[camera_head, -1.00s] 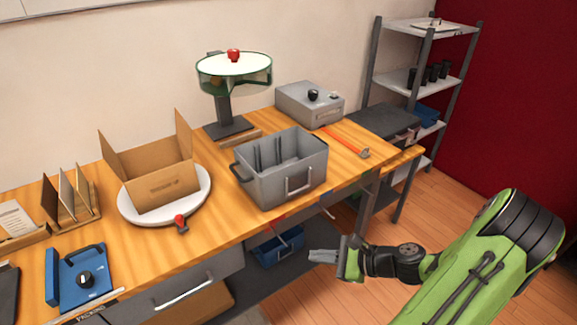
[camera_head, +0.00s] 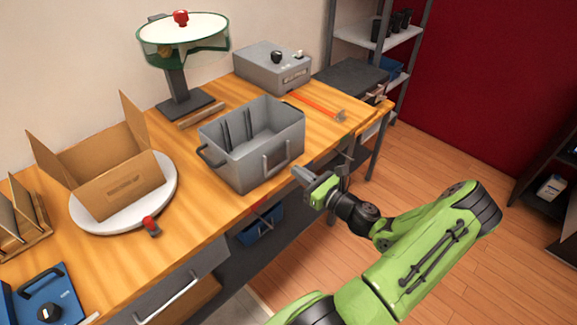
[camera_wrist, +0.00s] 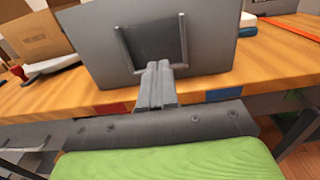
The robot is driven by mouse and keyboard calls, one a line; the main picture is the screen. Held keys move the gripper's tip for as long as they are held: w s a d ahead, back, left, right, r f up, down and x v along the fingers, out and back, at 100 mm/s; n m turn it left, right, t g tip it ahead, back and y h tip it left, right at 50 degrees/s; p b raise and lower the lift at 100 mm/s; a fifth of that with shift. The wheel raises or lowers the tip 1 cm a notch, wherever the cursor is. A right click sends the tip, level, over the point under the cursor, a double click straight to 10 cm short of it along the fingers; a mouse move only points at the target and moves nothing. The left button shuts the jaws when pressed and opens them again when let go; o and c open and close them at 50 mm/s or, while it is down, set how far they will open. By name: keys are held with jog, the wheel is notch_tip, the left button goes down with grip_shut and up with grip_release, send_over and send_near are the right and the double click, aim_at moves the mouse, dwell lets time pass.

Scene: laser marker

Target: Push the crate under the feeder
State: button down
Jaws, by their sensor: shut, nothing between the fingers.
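The feeder (camera_head: 183,45) is a round bowl with a green rim and a red knob on a dark post, behind and left of the crate. My gripper (camera_head: 300,174) is shut and empty, just in front of the crate's front right side. In the wrist view the shut fingers (camera_wrist: 157,75) point at the crate's front wall (camera_wrist: 100,50), in line with its handle. I cannot tell whether they touch it.
A wooden strip (camera_head: 201,112) lies on the bench at the feeder's base, behind the crate. A cardboard box (camera_head: 120,185) sits on a white turntable (camera_head: 85,216) to the left. A grey box (camera_head: 272,66) and an orange-handled hammer (camera_head: 318,107) are behind and right of the crate.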

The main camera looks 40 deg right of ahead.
aim_at(281, 159)
jog(key=w, duration=0.4)
jog(key=shift+w, duration=0.25)
jog(key=shift+a, duration=0.1)
